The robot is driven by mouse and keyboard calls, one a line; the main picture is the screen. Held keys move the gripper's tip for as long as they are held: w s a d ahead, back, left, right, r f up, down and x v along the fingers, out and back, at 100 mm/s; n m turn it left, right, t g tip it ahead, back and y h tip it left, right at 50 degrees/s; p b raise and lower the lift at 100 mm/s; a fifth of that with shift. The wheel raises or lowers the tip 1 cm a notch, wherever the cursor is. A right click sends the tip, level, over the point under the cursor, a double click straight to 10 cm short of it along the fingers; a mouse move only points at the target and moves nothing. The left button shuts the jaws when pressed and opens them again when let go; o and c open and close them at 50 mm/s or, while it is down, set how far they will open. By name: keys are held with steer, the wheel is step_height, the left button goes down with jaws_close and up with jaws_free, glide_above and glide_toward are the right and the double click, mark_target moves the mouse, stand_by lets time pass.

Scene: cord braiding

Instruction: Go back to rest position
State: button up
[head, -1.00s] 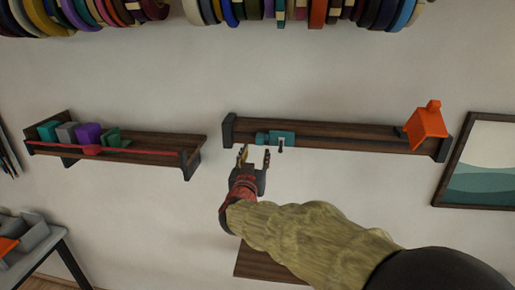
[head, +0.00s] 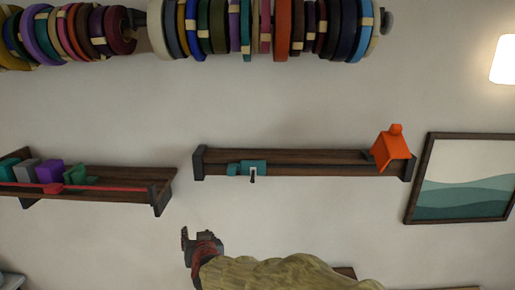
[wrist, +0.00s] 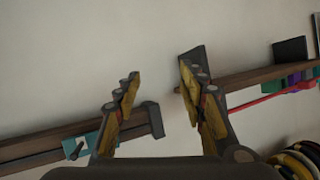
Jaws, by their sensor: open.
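My gripper (head: 200,240) is low in the head view, below the gap between two wall shelves, with my arm's tan sleeve reaching to the lower right. In the wrist view its two yellow-lined fingers (wrist: 160,98) stand apart with nothing between them.
The left shelf (head: 125,178) holds several small coloured blocks and a red bar. An orange house-shaped object (head: 391,147) stands at the right shelf's right end. A rack of coloured rolls (head: 260,27) runs above, and a framed picture (head: 463,180) hangs right. Bare wall surrounds my gripper.

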steer(key=s+d+f+n+g+b, duration=0.1)
steer(key=s+d+f+g+b, duration=0.25)
steer(key=s+d+f, duration=0.35)
steer(key=s+d+f+g+b, duration=0.3)
steer(key=s+f+b, duration=0.15)
steer(key=s, duration=0.45)
steer(key=s+d+f+m+h+b, duration=0.1)
steer(key=s+d+f+b, duration=0.4)
steer(key=d+b, duration=0.2)
steer(key=s+d+f+m+h+b, duration=0.1)
steer(key=s+d+f+b, duration=0.5)
steer(key=d, duration=0.6)
steer(key=s+d+f+m+h+b, duration=0.1)
steer(key=s+d+f+h+b, duration=0.2)
steer(key=s+d+f+b, duration=0.3)
steer(key=d+b, duration=0.1)
steer(key=d, duration=0.2)
steer(key=shift+d+m+b, duration=0.3)
steer(key=shift+m+b, duration=0.05)
steer(key=shift+m, duration=0.05)
